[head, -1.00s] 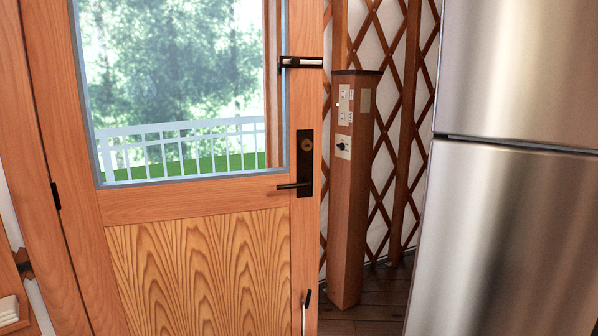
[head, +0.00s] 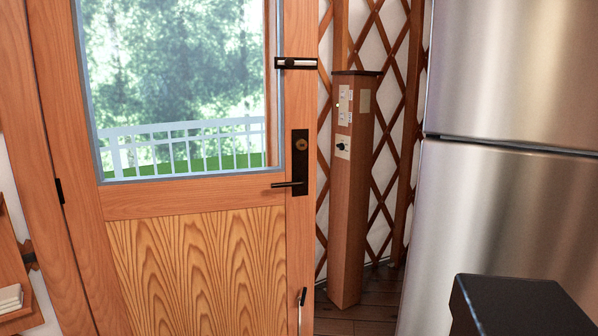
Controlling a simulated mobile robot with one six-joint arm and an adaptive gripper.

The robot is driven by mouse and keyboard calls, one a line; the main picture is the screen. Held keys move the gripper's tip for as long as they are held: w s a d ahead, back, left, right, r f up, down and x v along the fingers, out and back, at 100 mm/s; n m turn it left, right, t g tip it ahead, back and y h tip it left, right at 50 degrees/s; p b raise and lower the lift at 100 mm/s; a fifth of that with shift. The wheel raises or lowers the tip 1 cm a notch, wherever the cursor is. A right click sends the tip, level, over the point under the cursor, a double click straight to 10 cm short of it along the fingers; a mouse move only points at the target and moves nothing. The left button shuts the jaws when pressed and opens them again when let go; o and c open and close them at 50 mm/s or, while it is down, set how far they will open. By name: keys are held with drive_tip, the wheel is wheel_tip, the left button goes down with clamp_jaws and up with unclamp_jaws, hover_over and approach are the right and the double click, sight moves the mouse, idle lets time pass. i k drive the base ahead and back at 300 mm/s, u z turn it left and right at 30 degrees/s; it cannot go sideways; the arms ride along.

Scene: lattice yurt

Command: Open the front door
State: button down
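The front door (head: 205,196) is wooden, with a large window above and a wood-grain panel below. It fills the left half of the head view. Its hinge side is at the left, where a dark hinge (head: 59,190) shows. A black lever handle (head: 288,184) lies level on a tall black plate (head: 300,160) near the door's right edge, with a round lock above it. A dark latch (head: 296,63) sits higher on the same edge. I cannot tell whether the door is fully shut or slightly ajar. My gripper is not in view.
A wooden post (head: 350,200) with outlets and a switch stands just right of the door, before the lattice wall (head: 391,110). A steel refrigerator (head: 505,215) fills the right side. A small wooden shelf (head: 22,270) hangs at the lower left. Little floor shows.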

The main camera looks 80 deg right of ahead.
sight(226, 253)
drive_tip(key=u, duration=0.2)
drive_tip(key=k, duration=1.1)
drive_tip(key=z, duration=2.25)
drive_tip(key=i, duration=0.45)
drive_tip(key=u, duration=0.25)
